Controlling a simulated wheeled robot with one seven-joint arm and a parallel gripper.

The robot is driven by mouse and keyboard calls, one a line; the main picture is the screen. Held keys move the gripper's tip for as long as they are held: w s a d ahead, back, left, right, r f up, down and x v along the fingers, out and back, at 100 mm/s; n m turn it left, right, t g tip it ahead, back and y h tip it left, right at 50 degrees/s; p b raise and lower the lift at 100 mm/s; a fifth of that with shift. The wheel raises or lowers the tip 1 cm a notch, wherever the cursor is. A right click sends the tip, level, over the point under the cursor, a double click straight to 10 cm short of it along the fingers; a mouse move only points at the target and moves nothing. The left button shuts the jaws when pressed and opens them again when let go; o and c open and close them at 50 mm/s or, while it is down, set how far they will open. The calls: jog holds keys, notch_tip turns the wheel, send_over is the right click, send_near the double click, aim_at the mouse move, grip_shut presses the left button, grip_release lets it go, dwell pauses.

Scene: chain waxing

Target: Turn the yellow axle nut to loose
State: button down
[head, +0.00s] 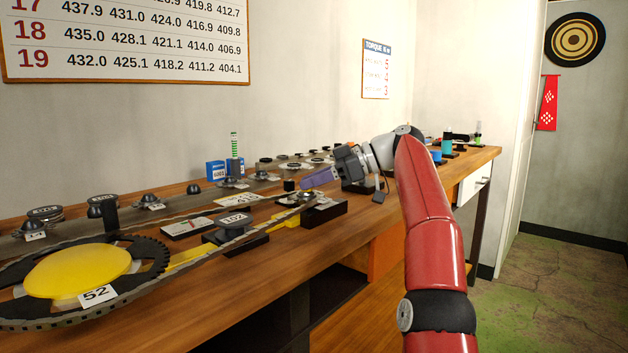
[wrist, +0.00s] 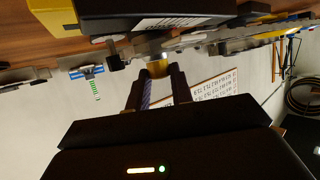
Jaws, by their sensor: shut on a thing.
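In the wrist view the yellow axle nut (wrist: 158,69) sits between the two finger ends of my gripper (wrist: 160,78). The fingers are shut on it, one on each side. In the head view my gripper (head: 307,187) reaches in from the right, with a purple finger over the small sprocket end of the chain drive. The nut itself cannot be made out there, at the fingertips. The nut's turn position cannot be read from these frames.
A large chainring (head: 140,262) with a yellow centre marked 52 lies at the front left, its chain running toward my gripper. A stand marked 102 (head: 235,220) and a black block (head: 325,213) are close by. Blue boxes (head: 215,170) stand behind, near the wall.

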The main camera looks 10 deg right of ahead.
jog(key=shift+f, duration=0.2)
jog(key=c, duration=1.2)
grip_release()
jog(key=shift+c, duration=0.2)
jog(key=shift+r, duration=0.1)
jog(key=shift+s+r, duration=0.1)
